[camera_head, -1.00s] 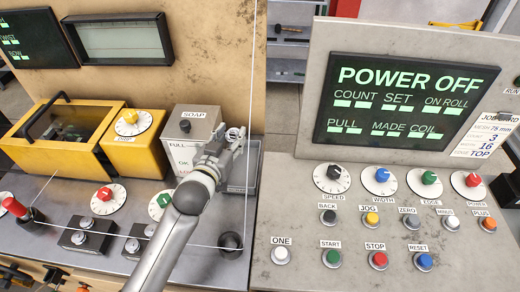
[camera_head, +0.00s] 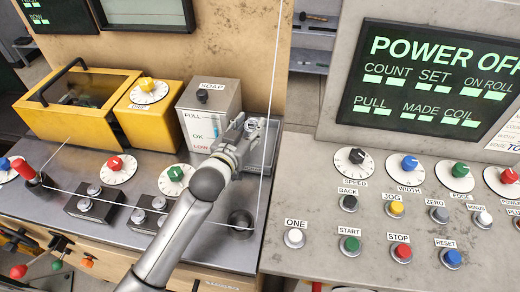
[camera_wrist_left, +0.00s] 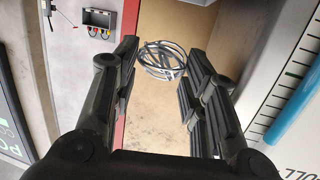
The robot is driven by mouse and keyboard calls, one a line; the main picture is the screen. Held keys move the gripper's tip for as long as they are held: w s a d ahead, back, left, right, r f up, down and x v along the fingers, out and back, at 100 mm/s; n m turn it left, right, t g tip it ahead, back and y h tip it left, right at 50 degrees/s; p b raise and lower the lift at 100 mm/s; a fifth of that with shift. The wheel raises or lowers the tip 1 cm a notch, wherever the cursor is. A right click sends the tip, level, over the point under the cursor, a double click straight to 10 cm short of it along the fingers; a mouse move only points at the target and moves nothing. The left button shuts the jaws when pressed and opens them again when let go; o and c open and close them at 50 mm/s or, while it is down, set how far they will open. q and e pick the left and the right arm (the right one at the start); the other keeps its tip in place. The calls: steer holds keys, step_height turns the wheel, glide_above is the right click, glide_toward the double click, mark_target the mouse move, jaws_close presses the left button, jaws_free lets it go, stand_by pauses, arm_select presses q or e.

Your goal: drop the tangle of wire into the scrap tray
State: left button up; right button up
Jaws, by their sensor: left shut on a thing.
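The tangle of wire (camera_wrist_left: 162,60) is a small bundle of silvery loops. In the left wrist view it spans the gap between my left fingertips. In the head view the tangle (camera_head: 250,125) shows small at the tip of my left gripper (camera_head: 241,132), which is shut on it just right of the soap box. A grey, shallow tray-like piece (camera_head: 268,152) stands behind and right of the gripper, partly hidden by it. I cannot tell for sure that it is the scrap tray. My right gripper is not in view.
The grey soap box (camera_head: 212,97) stands close left of the gripper. The button panel (camera_head: 330,222) lies to the right.

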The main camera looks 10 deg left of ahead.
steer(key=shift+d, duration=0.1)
arm_select(q)
steer(key=o, duration=0.9)
steer(key=shift+c, duration=0.2)
steer(key=shift+o, duration=0.8)
steer(key=shift+w+d, duration=0.1)
steer(key=shift+d, duration=0.05)
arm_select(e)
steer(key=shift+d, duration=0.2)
arm_select(q)
steer(key=shift+s+a, duration=0.25)
steer(key=shift+s, duration=0.4)
steer(key=v, duration=1.1)
steer(key=shift+d, duration=0.2)
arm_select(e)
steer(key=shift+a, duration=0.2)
arm_select(q)
steer(key=shift+w+r, duration=0.1)
steer(key=shift+r, duration=0.05)
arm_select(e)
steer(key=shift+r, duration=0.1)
